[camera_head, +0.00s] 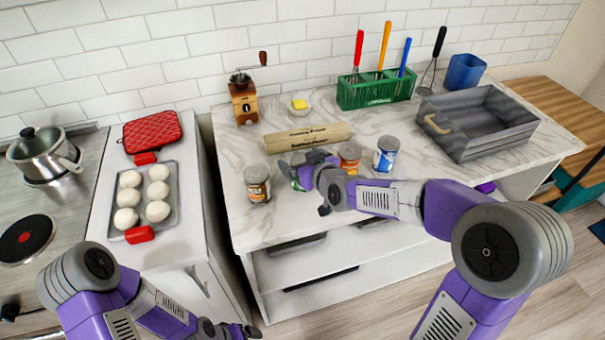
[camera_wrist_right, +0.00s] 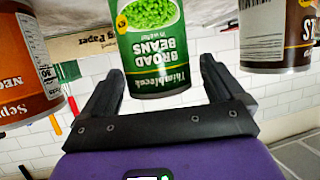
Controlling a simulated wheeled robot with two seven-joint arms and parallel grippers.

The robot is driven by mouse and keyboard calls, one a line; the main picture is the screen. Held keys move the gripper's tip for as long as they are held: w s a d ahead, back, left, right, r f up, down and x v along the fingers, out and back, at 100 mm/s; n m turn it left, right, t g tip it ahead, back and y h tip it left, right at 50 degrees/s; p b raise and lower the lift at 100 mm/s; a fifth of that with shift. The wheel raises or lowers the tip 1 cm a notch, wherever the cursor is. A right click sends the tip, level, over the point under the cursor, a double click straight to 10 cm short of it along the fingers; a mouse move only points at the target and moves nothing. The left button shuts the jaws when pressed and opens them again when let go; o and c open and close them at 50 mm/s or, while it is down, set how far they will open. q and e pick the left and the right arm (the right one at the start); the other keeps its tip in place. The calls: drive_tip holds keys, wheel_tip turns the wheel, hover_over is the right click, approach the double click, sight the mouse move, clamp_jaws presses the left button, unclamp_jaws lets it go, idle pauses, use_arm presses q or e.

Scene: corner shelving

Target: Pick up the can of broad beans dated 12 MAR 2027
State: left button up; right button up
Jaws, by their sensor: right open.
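A green can labelled "BROAD BEANS" (camera_wrist_right: 155,45) hangs upside down in the right wrist view, centred between my right gripper's two dark fingers (camera_wrist_right: 160,72). No date shows on its visible side. In the head view only slivers of the green can (camera_head: 297,185) show, mostly hidden by my right gripper (camera_head: 310,182). That gripper is open, with its fingers on either side of the can; whether they touch it I cannot tell. My left gripper (camera_head: 236,331) is low at the bottom edge, away from the counter; its jaws are unclear.
A brown-labelled can (camera_head: 257,184) stands left of the gripper. An orange can (camera_head: 349,158) and a blue-and-white can (camera_head: 385,154) stand to its right. A grey crate (camera_head: 480,122) and a green utensil rack (camera_head: 375,90) stand farther back.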

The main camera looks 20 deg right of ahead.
drive_tip(key=shift+r, duration=0.1)
drive_tip(key=c, duration=1.3)
